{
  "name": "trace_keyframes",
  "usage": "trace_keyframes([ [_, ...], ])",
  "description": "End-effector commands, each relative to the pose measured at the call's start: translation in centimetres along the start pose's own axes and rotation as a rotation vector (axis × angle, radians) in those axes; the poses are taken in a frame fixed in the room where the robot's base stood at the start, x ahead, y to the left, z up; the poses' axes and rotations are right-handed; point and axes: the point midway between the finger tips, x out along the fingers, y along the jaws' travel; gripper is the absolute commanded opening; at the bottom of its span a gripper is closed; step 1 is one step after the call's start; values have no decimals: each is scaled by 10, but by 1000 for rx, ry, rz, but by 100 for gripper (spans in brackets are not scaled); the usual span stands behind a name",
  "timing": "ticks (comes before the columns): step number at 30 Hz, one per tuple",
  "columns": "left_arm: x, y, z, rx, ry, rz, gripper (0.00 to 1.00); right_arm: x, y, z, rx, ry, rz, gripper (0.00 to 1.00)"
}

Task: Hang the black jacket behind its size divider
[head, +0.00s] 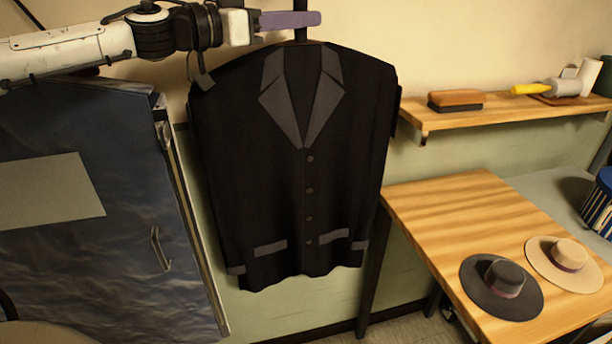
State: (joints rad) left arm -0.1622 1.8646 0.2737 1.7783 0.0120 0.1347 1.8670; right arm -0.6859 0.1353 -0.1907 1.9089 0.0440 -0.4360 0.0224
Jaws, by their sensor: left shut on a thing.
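The black jacket (345,180) hangs upright in the middle of the head view, its buttoned front with grey lapels facing me. My left gripper (298,20) is at the top edge of the view, just above the jacket's collar. It is shut on the jacket at its top; the exact grip point, by hanger or collar, is hard to make out. A short dark upright piece shows between the gripper and the collar. I cannot make out a size divider or the rail in this view. My right gripper is not in view.
A dark blue covered panel (110,180) stands close on the left. A wooden shelf (490,114) holds a brush (455,100) and other small items. A wooden table (440,215) carries a dark hat (500,290) and a cream hat (565,262); its left part is bare.

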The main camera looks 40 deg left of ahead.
Motion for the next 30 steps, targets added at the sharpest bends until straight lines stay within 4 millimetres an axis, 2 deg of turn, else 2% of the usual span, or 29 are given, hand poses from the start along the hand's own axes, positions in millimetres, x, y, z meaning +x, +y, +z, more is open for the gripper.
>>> trace_keyframes([
  [2, 0, 0, -2, 1, 4, -1, 0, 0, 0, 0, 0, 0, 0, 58],
  [3, 0, 0, -3, 1, 4, -1, 21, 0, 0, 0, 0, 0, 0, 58],
  [6, 0, 0, -2, 1, 3, -1, 38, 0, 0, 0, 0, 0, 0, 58],
  [19, -3, 0, -1, 2, 0, 0, 38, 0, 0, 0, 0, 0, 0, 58],
  [30, -28, 0, -3, 2, 6, 0, 38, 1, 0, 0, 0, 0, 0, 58],
])
